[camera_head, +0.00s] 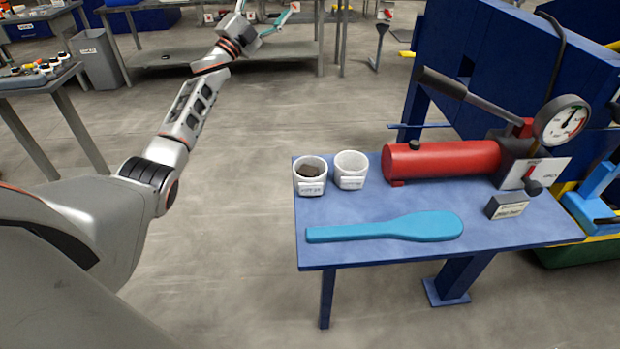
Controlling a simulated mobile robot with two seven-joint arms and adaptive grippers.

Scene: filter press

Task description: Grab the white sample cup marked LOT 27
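Two white sample cups stand upright side by side at the back left of the blue table (480,236). The left cup (310,186) holds dark material. The right cup (351,182) looks empty inside. Both have a label on the front, but the lettering is too small to tell which reads LOT 27. My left arm reaches up from the left, and its gripper (267,8) is at the top edge, far from the cups. Its fingers look spread apart with nothing between them. My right gripper is not in view.
A teal paddle (400,228) lies in front of the cups. A red cylinder (440,160) with a black-handled lever and a gauge (562,121) stands right of them. A small labelled block (507,206) sits at right. The floor left of the table is clear.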

